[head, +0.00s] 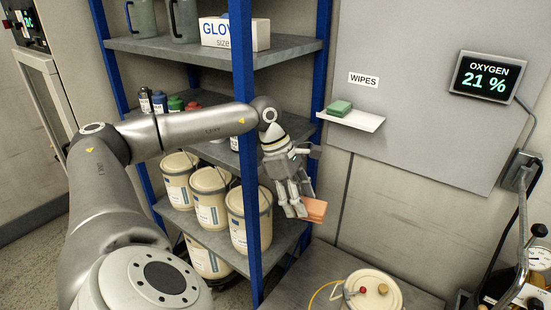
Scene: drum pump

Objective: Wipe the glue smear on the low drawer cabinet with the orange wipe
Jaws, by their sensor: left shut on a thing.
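My left gripper (300,207) is shut on the orange wipe (314,209), a folded block that sticks out to the right of the fingers. The gripper points down beside the rack's blue front post and holds the wipe in the air above a low grey top (290,287). This top may be the low drawer cabinet; no drawer fronts show. I cannot make out a glue smear on the part in view. My right gripper is not in view.
A cream drum (373,291) with capped openings and a yellow hose stands at the low top. The blue rack (243,130) holds several pails (209,190). A green wipe (340,107) lies on a small wall shelf (352,122). An oxygen display (488,76) hangs at right.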

